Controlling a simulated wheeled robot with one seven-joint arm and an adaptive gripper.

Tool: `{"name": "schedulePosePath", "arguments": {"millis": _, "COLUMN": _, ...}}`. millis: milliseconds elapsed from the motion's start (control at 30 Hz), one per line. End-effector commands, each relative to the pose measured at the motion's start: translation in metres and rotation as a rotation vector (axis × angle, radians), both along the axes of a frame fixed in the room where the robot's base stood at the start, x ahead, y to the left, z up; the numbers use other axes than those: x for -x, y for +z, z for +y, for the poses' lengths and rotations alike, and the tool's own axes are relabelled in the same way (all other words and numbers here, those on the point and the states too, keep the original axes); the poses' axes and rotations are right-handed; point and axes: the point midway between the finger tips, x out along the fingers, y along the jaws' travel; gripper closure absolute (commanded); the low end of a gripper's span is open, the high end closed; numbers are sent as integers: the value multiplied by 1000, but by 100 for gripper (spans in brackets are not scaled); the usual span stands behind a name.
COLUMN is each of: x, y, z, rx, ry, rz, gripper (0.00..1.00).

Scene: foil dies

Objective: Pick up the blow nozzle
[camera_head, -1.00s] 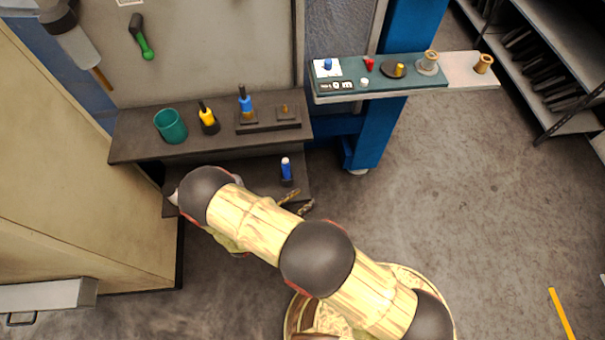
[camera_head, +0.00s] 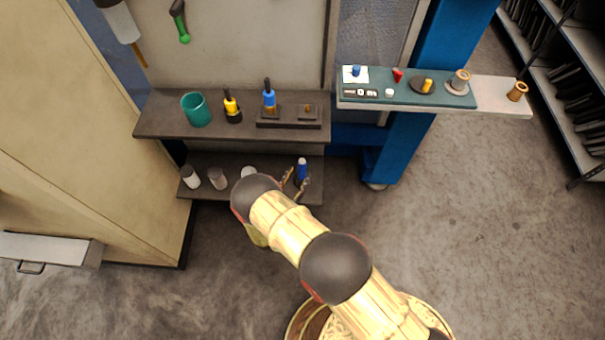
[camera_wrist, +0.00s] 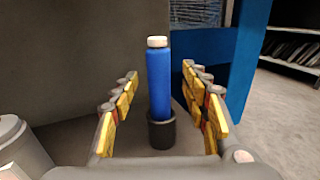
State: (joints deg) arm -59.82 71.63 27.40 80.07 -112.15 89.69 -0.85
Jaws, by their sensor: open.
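A blue upright cylinder with a pale cap (camera_wrist: 158,78), seemingly the blow nozzle, stands in a short dark holder (camera_wrist: 161,131) on the lower shelf. It also shows in the head view (camera_head: 302,168). My gripper (camera_head: 295,184) is open at the right end of that shelf. In the wrist view, its yellow-padded fingers (camera_wrist: 160,88) stand to the left and right of the blue cylinder. A gap shows on each side, and the cylinder looks a little beyond the fingertips; exact depth is hard to tell.
Several pale canisters (camera_head: 217,179) stand left of my gripper on the lower shelf. The upper shelf (camera_head: 160,128) overhangs behind, with a teal cup (camera_head: 196,110), a yellow bottle (camera_head: 232,108) and a blue tool (camera_head: 269,97). A blue post (camera_head: 392,140) stands to the right.

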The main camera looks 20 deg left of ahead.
Motion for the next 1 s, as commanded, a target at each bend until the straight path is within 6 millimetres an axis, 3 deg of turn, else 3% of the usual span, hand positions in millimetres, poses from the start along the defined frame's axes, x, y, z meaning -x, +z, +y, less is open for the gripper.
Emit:
{"name": "schedulePosePath", "arguments": {"millis": 333, "x": -44, "y": 1, "z": -5, "rx": 0, "ry": -4, "rz": 0, "gripper": 54}}
{"name": "schedulePosePath", "arguments": {"millis": 567, "x": -45, "y": 3, "z": -4, "rx": 0, "ry": -1, "rz": 0, "gripper": 55}}
{"name": "schedulePosePath", "arguments": {"millis": 1000, "x": -45, "y": 3, "z": -5, "rx": 0, "ry": -2, "rz": 0, "gripper": 80}}
